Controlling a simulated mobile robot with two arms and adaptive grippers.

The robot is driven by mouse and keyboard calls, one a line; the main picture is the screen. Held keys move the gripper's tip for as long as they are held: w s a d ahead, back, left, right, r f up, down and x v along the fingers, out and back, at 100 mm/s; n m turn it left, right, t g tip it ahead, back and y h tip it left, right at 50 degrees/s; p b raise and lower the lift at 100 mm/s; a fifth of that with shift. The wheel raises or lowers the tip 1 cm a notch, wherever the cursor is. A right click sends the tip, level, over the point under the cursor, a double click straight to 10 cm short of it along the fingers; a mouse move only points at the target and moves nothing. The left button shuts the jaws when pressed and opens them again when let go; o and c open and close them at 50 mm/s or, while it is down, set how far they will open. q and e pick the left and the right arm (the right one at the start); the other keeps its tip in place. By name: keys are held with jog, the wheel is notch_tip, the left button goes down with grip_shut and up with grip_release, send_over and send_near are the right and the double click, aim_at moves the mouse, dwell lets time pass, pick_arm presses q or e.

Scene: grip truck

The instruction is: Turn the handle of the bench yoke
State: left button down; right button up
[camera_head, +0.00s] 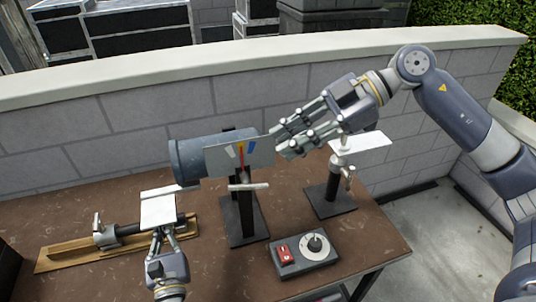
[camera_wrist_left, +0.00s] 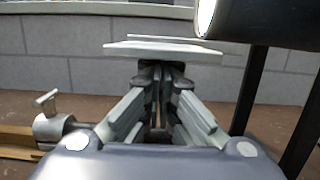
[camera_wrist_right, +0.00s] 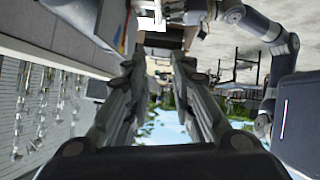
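The bench yoke (camera_head: 246,218) appears to be the black upright stand mid-bench, carrying a grey lamp-like cylinder (camera_head: 188,160). Its pale T-shaped handle (camera_head: 249,187) lies nearly level below a grey plate (camera_head: 226,160) with coloured marks and a red pointer. The cylinder also shows in the left wrist view (camera_wrist_left: 270,22). My right gripper (camera_head: 278,142) is open and empty, above and right of the handle, close to the marked plate's right edge. My left gripper (camera_head: 158,230) has its fingertips together at the near edge of a flat white plate (camera_head: 158,209), left of the yoke.
A second stand (camera_head: 330,200) with a small side handle bears a white card (camera_head: 362,140) at right. A control box (camera_head: 304,254) with a red switch and knob lies in front. A wooden board (camera_head: 70,256) with a metal clamp lies left. A block wall (camera_head: 120,120) stands behind.

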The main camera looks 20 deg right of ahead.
aim_at(249, 183)
jog(key=o, duration=0.9)
jog(key=shift+w+a+f+n+g, duration=0.15)
jog(key=shift+a+n, duration=0.15)
jog(key=shift+n, duration=0.3)
jog(key=shift+a+n+g, duration=0.15)
jog(key=shift+a+n, duration=0.15)
jog(key=shift+n, duration=0.3)
jog(key=shift+c, duration=0.2)
jog(key=o, duration=0.6)
jog(key=n+h, duration=0.1)
jog(key=n, duration=0.1)
jog(key=a+n+h, duration=0.1)
jog(key=n, duration=0.1)
jog(key=w+a+n+g, duration=0.1)
jog(key=n, duration=0.1)
jog(key=shift+a+f+h, duration=0.25)
jog(key=shift+f+h, duration=0.1)
jog(key=shift+h, duration=0.05)
jog(key=shift+c, duration=0.2)
jog(key=a+f+n+h, duration=0.1)
jog(key=f+n, duration=0.2)
jog(key=w+a+f+n+h, duration=0.1)
jog(key=f+n+h, duration=0.1)
jog(key=f, duration=0.2)
jog(key=a+f+n+h, duration=0.2)
jog(key=f+n, duration=0.1)
jog(key=shift+w+f+n, duration=0.3)
jog(key=shift+w, duration=0.05)
jog(key=c, duration=1.1)
